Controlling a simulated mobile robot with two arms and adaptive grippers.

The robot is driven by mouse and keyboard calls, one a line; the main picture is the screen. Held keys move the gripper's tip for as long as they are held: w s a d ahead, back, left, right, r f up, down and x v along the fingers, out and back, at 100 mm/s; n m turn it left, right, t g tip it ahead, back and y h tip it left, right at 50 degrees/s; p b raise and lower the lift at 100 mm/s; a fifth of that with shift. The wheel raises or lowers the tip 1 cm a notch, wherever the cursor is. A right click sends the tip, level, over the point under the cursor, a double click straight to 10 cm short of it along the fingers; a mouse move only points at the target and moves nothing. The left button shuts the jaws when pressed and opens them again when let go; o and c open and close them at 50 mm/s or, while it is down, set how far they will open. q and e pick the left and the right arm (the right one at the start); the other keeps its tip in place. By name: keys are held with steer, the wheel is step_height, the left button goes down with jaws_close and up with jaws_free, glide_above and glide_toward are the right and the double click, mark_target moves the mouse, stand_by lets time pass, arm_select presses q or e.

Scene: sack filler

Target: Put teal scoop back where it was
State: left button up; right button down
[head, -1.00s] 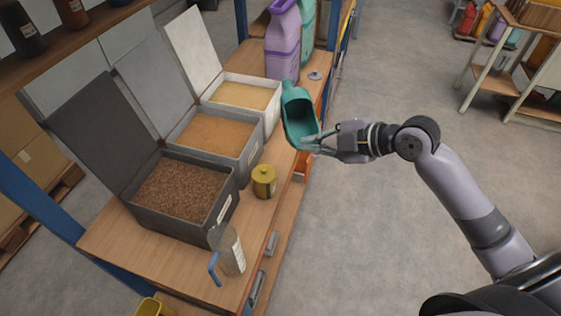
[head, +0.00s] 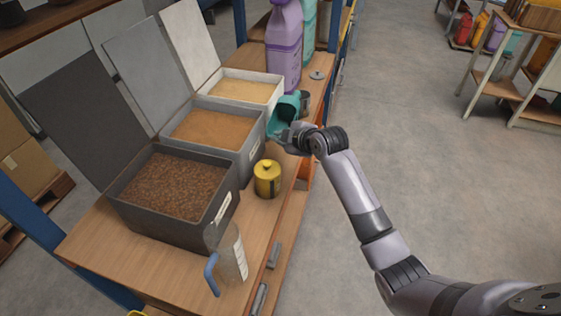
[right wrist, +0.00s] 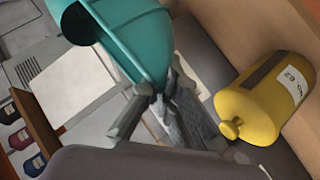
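The teal scoop (head: 284,112) is in the head view beside the bins, near the right-hand side of the middle grey bin. It also shows large at the top of the right wrist view (right wrist: 135,35). My right gripper (head: 290,130) is at the near end of the scoop and is shut on it; its fingers also show just below the scoop in the right wrist view (right wrist: 162,103). The scoop is tilted, and whether it touches the bench or a bin is unclear. My left gripper is not in view.
A yellow canister (head: 267,179) stands close to my right gripper. Beyond the scoop are a dark grey cup (head: 306,98), a small grey disc (head: 318,75) and a purple jug (head: 285,45). A clear measuring jug (head: 232,253) stands at the bench's near end.

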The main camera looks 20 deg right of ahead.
step_height(320, 180, down, 10)
steer(key=shift+r+b, duration=0.1)
steer(key=shift+b, duration=0.2)
steer(key=c, duration=2.3)
jaws_free()
steer(key=shift+o, duration=1.1)
